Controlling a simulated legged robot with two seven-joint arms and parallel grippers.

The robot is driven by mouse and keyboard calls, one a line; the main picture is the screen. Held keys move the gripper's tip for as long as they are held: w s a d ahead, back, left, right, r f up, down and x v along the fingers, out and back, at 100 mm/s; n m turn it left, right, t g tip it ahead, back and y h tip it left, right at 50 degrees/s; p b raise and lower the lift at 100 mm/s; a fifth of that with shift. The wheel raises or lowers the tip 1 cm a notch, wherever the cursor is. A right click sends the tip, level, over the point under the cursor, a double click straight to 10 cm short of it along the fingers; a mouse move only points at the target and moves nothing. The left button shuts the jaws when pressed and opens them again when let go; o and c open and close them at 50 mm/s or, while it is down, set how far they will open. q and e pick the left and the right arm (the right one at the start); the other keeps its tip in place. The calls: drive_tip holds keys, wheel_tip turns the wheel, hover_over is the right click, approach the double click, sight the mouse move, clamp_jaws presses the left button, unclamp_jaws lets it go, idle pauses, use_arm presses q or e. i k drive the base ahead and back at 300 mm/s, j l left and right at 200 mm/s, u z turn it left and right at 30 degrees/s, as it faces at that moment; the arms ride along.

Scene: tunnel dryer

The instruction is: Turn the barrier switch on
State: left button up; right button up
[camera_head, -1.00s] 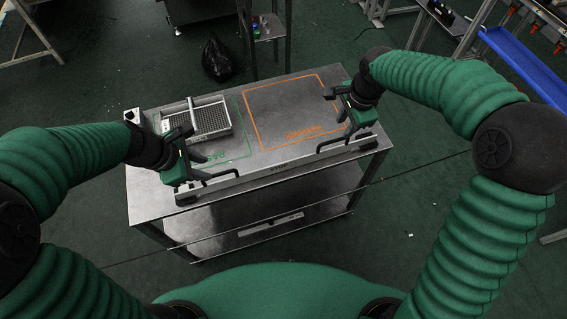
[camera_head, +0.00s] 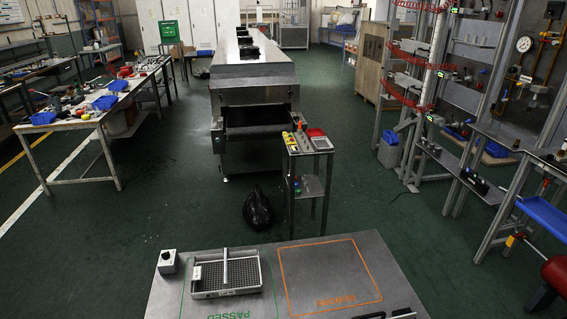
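A second control, a yellow box with a red button (camera_head: 290,139), sits on a narrow stand beyond the table.
A grey mesh tray (camera_head: 226,274) with a raised bar lies on the green PASSED area, right of the switch box. The orange-outlined area (camera_head: 328,275) is empty. A black bag (camera_head: 257,208) lies on the floor behind the table. The tunnel dryer (camera_head: 252,75) stands beyond.

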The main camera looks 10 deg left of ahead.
sight(165, 256)
drive_tip(key=k+j+u, duration=0.15)
drive_tip(key=j, duration=0.6)
drive_tip(key=k+j+u, duration=0.1)
drive_tip(key=j, duration=0.65)
drive_tip(key=k+j+u, duration=0.15)
drive_tip(key=j, duration=0.6)
drive_tip(key=i+j+u, duration=0.35)
drive_tip(key=i+j, duration=0.45)
drive_tip(key=i, duration=0.45)
drive_tip(key=u, duration=0.05)
